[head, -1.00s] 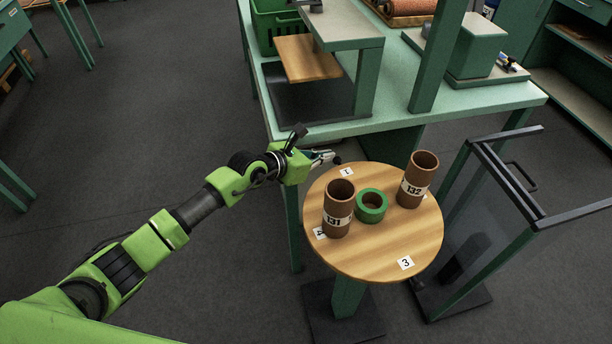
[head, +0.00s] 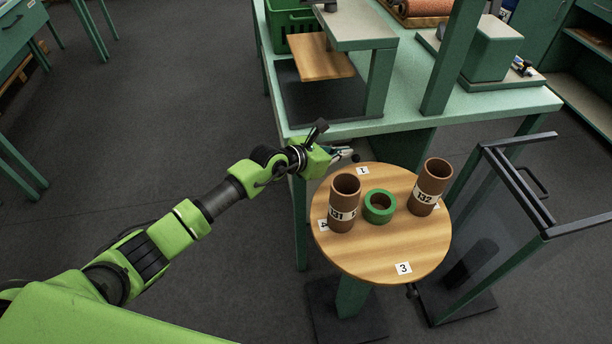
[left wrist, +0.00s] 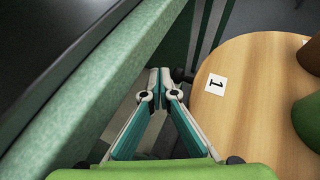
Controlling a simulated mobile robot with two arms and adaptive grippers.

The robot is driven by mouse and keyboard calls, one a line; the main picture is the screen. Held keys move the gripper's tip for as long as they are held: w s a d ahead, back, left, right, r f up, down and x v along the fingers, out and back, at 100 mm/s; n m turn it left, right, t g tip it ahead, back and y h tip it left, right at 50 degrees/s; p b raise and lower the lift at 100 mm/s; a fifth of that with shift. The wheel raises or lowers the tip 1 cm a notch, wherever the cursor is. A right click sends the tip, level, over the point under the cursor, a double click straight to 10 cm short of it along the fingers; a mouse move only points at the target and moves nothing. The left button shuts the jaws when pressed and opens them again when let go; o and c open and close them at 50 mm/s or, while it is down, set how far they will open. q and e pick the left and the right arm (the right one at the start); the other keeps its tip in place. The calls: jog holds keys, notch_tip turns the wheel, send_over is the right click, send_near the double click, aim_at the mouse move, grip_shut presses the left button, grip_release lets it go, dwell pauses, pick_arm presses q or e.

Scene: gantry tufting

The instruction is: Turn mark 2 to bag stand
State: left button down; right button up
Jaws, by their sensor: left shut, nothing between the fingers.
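The round wooden turntable (head: 385,250) stands in the middle of the head view. Mark 1 (head: 362,170) is at its far edge, mark 3 (head: 403,268) at its near edge, and mark 4 (head: 323,224) at the left, partly hidden. A white tag edge shows behind tube 132 at the right; its number is hidden. My left gripper (head: 343,155) is shut and empty at the far-left rim, beside mark 1 (left wrist: 215,84). Its fingertips (left wrist: 160,76) are close beside a dark knob (left wrist: 181,75) on the rim; I cannot tell if they touch. My right gripper is out of view.
Brown tubes 131 (head: 344,204) and 132 (head: 431,187) stand on the turntable with a green ring (head: 379,207) between them. A green-framed stand with dark rails (head: 522,190), possibly the bag stand, is at the right. A green bench (head: 400,116) lies behind, close to my gripper.

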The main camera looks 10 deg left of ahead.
pick_arm(q)
jog(key=shift+s, duration=0.1)
jog(key=v, duration=1.2)
